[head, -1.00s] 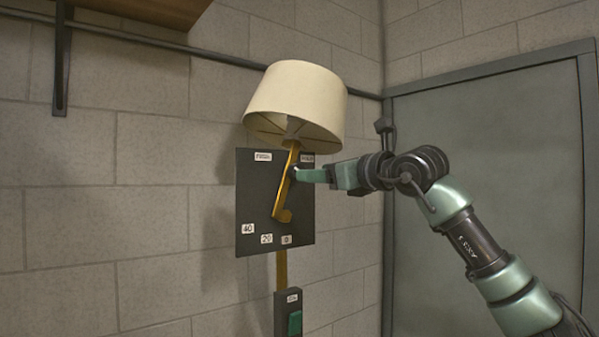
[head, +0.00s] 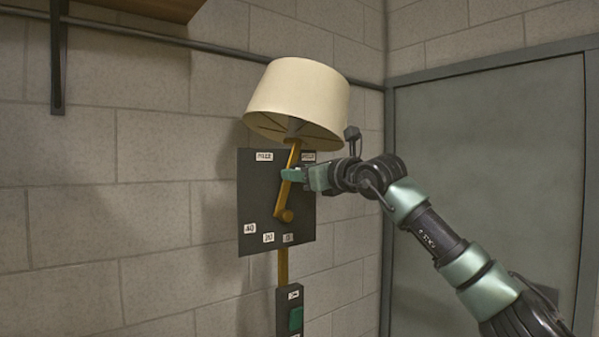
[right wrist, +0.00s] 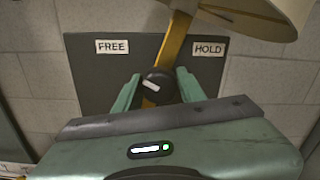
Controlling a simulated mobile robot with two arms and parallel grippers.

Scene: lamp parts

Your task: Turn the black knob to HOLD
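The black knob (right wrist: 166,91) sits on a brass lamp arm in front of a dark panel (right wrist: 90,80). Its white mark (right wrist: 152,85) slants up to the left, toward the FREE label (right wrist: 112,47). The HOLD label (right wrist: 209,49) is up to the right. My right gripper (right wrist: 158,78) is open, with one green finger on each side of the knob; I cannot tell whether either finger touches it. In the head view the right gripper (head: 290,175) is at the lamp arm (head: 287,195) and hides the knob. My left gripper is not in view.
A cream lampshade (head: 298,100) hangs just above the right gripper. Number labels (head: 268,237) are low on the panel, and a box with a green switch (head: 296,319) is below. A grey door (head: 490,180) is to the right.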

